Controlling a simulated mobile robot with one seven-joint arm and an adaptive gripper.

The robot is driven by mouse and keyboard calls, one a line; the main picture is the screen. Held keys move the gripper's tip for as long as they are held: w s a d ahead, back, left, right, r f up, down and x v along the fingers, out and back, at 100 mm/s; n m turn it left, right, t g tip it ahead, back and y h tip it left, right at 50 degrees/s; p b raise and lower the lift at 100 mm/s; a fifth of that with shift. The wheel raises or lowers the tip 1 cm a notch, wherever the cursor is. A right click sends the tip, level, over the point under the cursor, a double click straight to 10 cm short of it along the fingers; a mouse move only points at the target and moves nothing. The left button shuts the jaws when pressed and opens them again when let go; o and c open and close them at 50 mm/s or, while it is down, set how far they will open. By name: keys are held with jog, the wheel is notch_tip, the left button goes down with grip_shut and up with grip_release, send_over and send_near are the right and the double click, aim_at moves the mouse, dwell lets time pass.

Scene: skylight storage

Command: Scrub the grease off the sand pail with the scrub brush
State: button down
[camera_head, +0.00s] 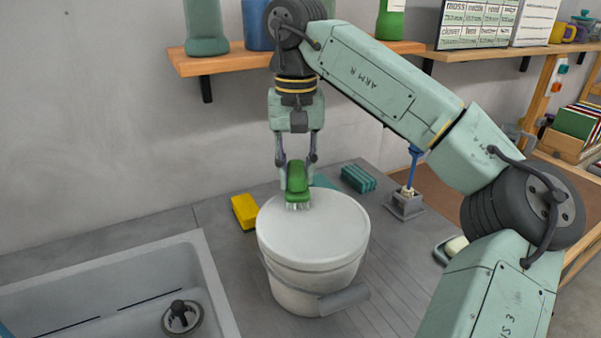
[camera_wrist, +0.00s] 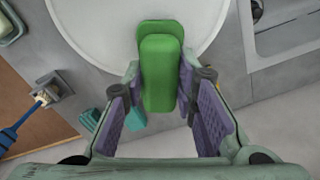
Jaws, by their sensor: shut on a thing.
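The sand pail (camera_head: 312,238) is a white bucket with a pale flat top and a grey handle. It stands upright on the grey counter right of the sink. My gripper (camera_head: 297,172) is above the back of the pail, shut on the green scrub brush (camera_head: 297,186). The brush's pale bristles point down and appear to be at the pail's top; I cannot tell whether they touch. In the wrist view the green brush (camera_wrist: 161,72) lies between the fingers, over the pail's white top (camera_wrist: 100,25). I see no clear grease on the visible surfaces.
A sink (camera_head: 205,285) is at the left. A yellow sponge (camera_head: 244,211) lies behind the pail, with a teal ribbed block (camera_head: 358,179) at its back right. A blue-handled brush stands in a grey holder (camera_head: 405,205). A wooden shelf (camera_head: 235,64) is above. Counter space is free in front.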

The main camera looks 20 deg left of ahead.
dwell(0.3)
jog(key=shift+r, duration=3.5)
